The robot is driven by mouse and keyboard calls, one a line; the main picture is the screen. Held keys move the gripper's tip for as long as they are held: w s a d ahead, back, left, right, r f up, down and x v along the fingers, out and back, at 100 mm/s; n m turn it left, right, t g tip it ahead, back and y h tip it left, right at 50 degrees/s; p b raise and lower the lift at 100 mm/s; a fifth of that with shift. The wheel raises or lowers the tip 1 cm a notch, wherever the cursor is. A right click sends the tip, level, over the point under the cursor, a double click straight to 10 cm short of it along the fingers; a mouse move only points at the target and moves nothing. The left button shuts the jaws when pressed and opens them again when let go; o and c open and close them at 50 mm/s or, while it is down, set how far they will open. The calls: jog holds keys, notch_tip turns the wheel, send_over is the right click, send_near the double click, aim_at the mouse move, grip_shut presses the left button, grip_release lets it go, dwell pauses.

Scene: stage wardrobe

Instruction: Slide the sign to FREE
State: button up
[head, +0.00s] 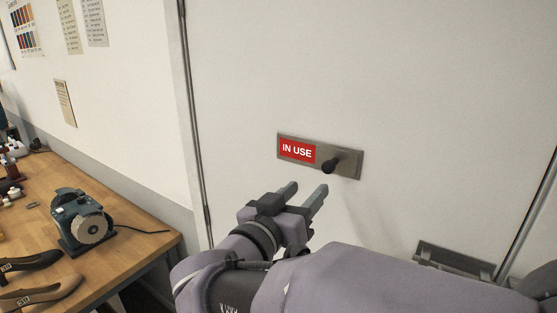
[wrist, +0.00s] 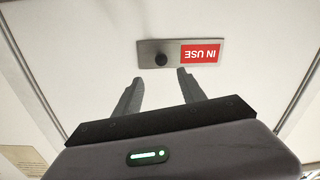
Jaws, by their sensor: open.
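The sign (head: 347,164) is a grey metal plate on a white door, with a red panel reading IN USE (head: 297,151) at its left. A dark knob (head: 329,166) sticks out right of the red panel. In the wrist view the picture is upside down: the plate (wrist: 147,47) shows the knob (wrist: 161,60) left of the red panel (wrist: 201,52). My gripper (head: 307,188) is open and empty, below the sign and apart from it. In the wrist view the knob lies beyond the gap between the fingertips (wrist: 160,75).
The white door (head: 400,70) has a grey fitting (head: 455,260) low at the right. A wooden workbench (head: 120,235) stands at the left with a small grinder-like machine (head: 80,220) and shoe forms (head: 35,290). The door around the sign is clear.

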aim_at(326, 169)
jog(key=x, duration=1.2)
jog(key=shift+w+d, duration=0.1)
jog(key=shift+w, duration=0.3)
grip_shut()
dwell(0.5)
